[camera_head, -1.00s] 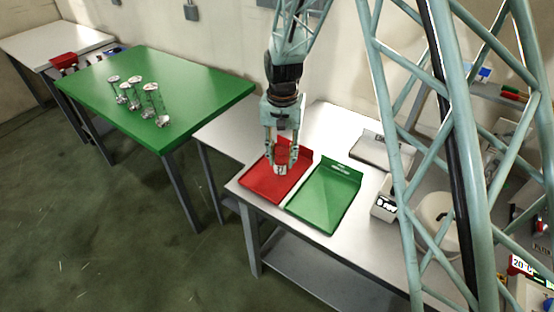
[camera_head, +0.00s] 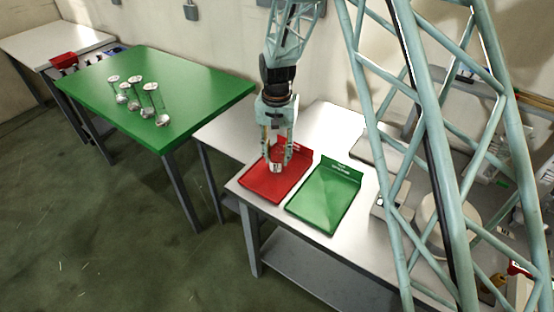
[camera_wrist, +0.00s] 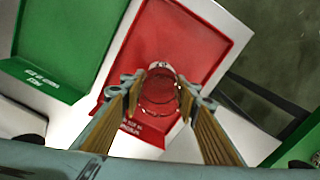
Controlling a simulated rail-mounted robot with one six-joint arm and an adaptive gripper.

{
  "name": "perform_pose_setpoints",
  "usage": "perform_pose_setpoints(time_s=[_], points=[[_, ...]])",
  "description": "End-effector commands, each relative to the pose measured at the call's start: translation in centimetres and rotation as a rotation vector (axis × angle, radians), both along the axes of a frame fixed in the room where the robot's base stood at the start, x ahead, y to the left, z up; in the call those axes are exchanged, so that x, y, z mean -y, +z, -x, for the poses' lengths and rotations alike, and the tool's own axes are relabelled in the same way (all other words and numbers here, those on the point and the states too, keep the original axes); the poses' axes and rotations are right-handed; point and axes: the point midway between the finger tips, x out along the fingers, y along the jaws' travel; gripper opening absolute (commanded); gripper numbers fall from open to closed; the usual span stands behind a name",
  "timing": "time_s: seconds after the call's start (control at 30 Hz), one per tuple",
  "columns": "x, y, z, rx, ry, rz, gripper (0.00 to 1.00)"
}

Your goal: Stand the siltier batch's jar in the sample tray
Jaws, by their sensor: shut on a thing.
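My gripper (camera_head: 276,160) is shut on a small clear jar (camera_head: 276,168) with a pale label, held upright over the red tray (camera_head: 260,187). In the wrist view the jar (camera_wrist: 160,92) sits between the two fingers, with the red tray (camera_wrist: 195,40) behind it. I cannot tell whether its base touches the tray. The jar's contents are hard to make out. A green tray (camera_head: 322,205) lies to the right of the red one; it also shows in the wrist view (camera_wrist: 70,35). The lettering on both trays is too small to read.
The trays lie on a white bench (camera_head: 225,135). Several glass vessels stand on a green table (camera_head: 200,85) at left. A balance-like device (camera_head: 392,203) and a white round container (camera_head: 436,222) are at right. The lattice frame partly hides the right side.

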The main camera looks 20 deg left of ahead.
Motion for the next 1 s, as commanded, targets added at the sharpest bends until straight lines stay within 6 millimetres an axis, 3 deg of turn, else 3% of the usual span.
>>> perform_pose_setpoints(time_s=[0.2, 0.7, 0.73, 0.8, 0.87, 1.0], points=[[0.0, -1.5, 0.0, 0.001, 0.0, -0.001, 0.16], [0.0, -2.0, 0.0, 0.001, 0.0, -0.001, 0.16], [0.0, -1.9, 0.0, 0.001, 0.0, -0.001, 0.32], [0.0, -1.9, 0.0, 0.001, 0.0, -0.001, 0.38], [0.0, -1.9, 0.0, 0.001, 0.0, -0.001, 0.43], [0.0, -1.9, 0.0, 0.001, 0.0, -0.001, 0.43]])
